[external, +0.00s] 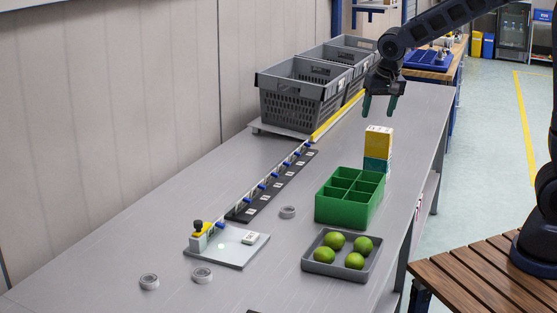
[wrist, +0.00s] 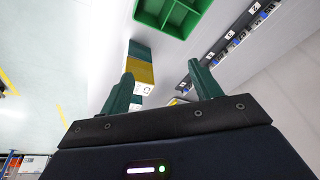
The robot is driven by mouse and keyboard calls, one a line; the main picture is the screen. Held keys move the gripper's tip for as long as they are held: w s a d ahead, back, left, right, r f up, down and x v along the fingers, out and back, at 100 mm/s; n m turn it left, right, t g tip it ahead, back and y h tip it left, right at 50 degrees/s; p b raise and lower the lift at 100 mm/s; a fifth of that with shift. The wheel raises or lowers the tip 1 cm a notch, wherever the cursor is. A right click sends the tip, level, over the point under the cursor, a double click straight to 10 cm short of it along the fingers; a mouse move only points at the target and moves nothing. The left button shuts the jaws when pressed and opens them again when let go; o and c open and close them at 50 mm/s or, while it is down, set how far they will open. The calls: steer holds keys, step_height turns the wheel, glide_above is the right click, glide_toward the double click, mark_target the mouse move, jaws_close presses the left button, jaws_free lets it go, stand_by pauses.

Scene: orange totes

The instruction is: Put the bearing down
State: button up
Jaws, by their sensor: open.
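Three grey ring-shaped bearings lie on the grey table in the external view. One bearing (external: 288,212) is beside the dark numbered strip, another bearing (external: 202,275) is at the front edge of the light plate, and a third bearing (external: 149,281) is to its left. My gripper (external: 379,105) is raised above the far part of the table, fingers pointing down and apart. No bearing shows between the fingers. In the wrist view my gripper (wrist: 163,82) is open, and no bearing can be made out there.
Nearby are a green divided bin (external: 345,210), a tray (external: 313,268) of limes, a numbered strip (external: 246,212), a light plate (external: 232,257) and grey crates (external: 290,107).

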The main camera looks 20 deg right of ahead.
steer(key=s+d+r, duration=0.4)
steer(key=s+d, duration=0.3)
steer(key=d, duration=0.5)
steer(key=s+d+r, duration=0.4)
steer(key=s+d, duration=0.4)
steer(key=d, duration=0.3)
steer(key=s+d+f+n+t, duration=0.1)
steer(key=s+d, duration=0.4)
steer(key=s, duration=0.4)
steer(key=shift+d+f, duration=0.15)
steer(key=shift+f, duration=0.05)
steer(key=shift+o, duration=0.5)
